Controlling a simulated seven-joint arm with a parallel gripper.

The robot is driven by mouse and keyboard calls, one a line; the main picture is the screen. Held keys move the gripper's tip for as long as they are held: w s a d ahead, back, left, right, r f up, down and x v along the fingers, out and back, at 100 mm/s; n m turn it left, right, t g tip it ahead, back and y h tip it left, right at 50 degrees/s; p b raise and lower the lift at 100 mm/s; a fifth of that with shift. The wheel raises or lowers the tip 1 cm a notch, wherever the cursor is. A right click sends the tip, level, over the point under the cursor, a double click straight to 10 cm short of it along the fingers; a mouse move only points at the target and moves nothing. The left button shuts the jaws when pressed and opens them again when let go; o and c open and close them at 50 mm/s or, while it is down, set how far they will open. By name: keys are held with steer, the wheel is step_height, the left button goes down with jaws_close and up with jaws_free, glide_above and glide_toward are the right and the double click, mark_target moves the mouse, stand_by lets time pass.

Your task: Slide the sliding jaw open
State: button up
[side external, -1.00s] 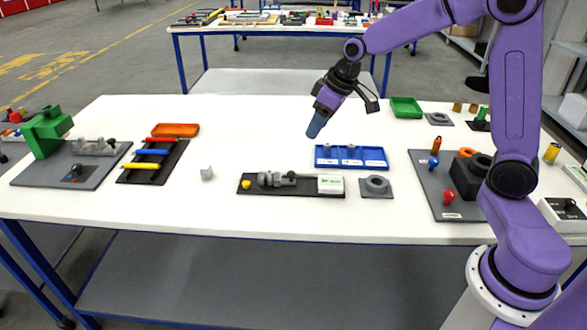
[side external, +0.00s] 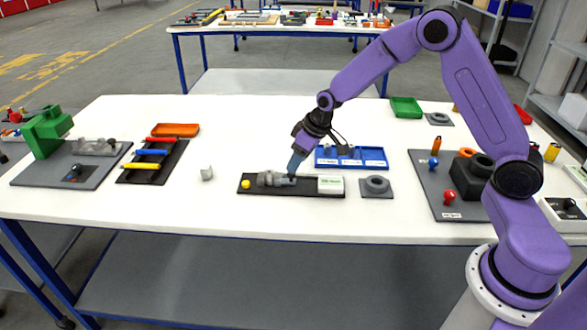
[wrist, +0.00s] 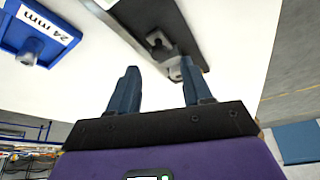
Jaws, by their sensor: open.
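A grey clamp-like fixture (side external: 268,179) lies on a long black base plate (side external: 312,193) near the front of the table. The sliding jaw cannot be told apart clearly from the rest of the fixture. My gripper (side external: 294,167) points down at the right end of the grey fixture, with its blue fingertips close to it or touching it. In the wrist view my gripper (wrist: 158,67) has its two fingers spread, with nothing clearly held. The grey fixture (wrist: 172,62) shows just beyond the fingertips, nearer the right finger. Contact cannot be told.
A blue tray (side external: 374,157) is behind my gripper.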

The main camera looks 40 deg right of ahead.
steer(key=shift+x, duration=2.1)
